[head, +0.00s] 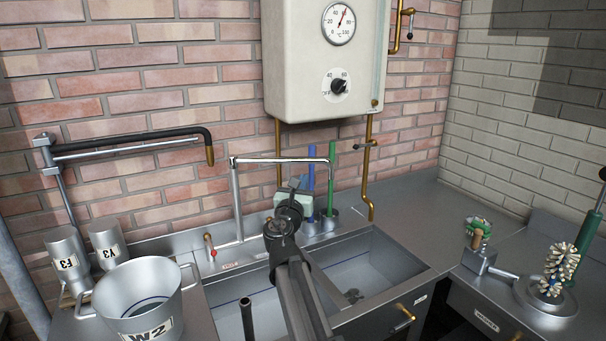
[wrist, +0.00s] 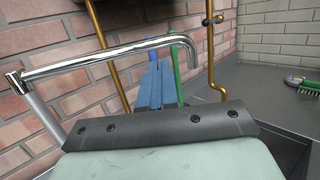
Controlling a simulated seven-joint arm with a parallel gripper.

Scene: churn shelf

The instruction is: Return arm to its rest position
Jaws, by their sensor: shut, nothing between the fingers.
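My arm reaches up from the bottom middle in the head view. Its pale green hand ends in my gripper (head: 302,182), above the back edge of the sink (head: 360,265). The fingers are shut with nothing held. In the wrist view the hand's pale green housing and dark screwed strip fill the bottom, and the tips beyond are partly hard to tell from a blue handle behind. The chrome tap spout (head: 280,160) passes close behind the gripper; it also crosses the upper left of the wrist view (wrist: 110,60).
A steel pot marked W2 (head: 140,295) and two labelled cups (head: 70,258) stand at left. A blue handle (head: 310,170) and a green handle (head: 331,175) stand behind the sink. A white heater (head: 325,70) hangs above.

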